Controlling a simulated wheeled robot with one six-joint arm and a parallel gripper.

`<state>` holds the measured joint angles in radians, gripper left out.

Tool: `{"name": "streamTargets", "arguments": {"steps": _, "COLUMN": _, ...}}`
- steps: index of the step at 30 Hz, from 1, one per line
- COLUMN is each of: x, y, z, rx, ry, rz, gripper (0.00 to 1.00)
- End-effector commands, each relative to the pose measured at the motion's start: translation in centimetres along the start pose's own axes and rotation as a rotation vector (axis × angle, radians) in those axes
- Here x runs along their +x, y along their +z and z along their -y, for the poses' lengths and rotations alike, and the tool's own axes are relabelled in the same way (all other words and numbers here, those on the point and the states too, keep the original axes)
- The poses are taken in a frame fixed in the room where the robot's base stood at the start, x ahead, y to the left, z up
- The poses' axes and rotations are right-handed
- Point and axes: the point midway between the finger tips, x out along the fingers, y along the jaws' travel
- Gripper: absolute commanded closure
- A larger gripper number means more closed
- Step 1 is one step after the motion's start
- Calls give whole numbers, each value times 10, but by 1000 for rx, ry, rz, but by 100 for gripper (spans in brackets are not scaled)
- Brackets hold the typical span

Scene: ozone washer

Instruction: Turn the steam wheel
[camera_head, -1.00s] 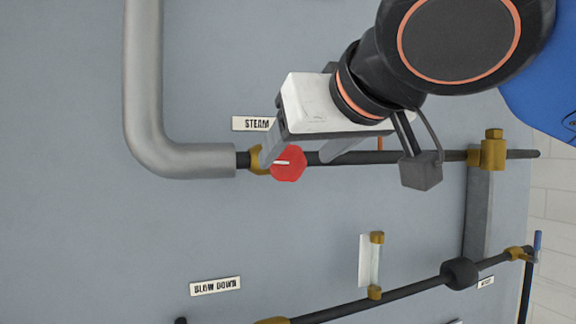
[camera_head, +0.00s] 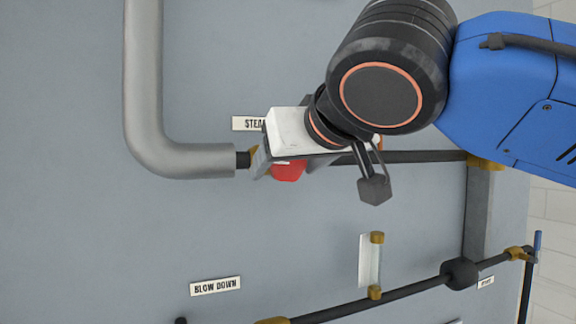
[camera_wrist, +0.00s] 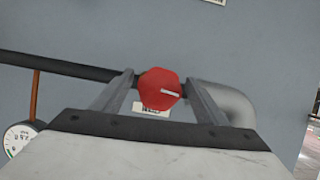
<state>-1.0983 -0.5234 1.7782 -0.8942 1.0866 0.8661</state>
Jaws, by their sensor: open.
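The steam wheel is a red knob (camera_head: 288,171) with a white mark, on a dark pipe under the "STEAM" label (camera_head: 248,124). In the head view my gripper (camera_head: 283,168) partly covers the wheel and the label. In the wrist view the red wheel (camera_wrist: 160,89) lies between the two finger ends of my open gripper (camera_wrist: 159,82). One grey finger is on each side of it. I cannot tell whether either finger touches it. The wheel's white mark points to the right in the wrist view.
A thick grey pipe (camera_head: 143,90) bends into the steam line at left. Below are a "BLOW DOWN" label (camera_head: 215,286), a sight glass (camera_head: 375,265) and a lower dark pipe (camera_head: 410,290). A round gauge (camera_wrist: 20,140) shows at left in the wrist view.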

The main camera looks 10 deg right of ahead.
Motion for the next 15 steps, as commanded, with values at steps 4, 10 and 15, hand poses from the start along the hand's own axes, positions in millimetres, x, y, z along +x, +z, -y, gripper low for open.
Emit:
{"name": "streamTargets", "arguments": {"steps": 4, "x": 0, "y": 0, "z": 0, "rx": 0, "ry": 0, "rz": 0, "gripper": 33}}
{"name": "streamTargets", "arguments": {"steps": 10, "x": 0, "y": 0, "z": 0, "rx": 0, "ry": 0, "rz": 0, "gripper": 53}}
{"name": "streamTargets", "arguments": {"steps": 15, "x": 0, "y": 0, "z": 0, "rx": 0, "ry": 0, "rz": 0, "gripper": 75}}
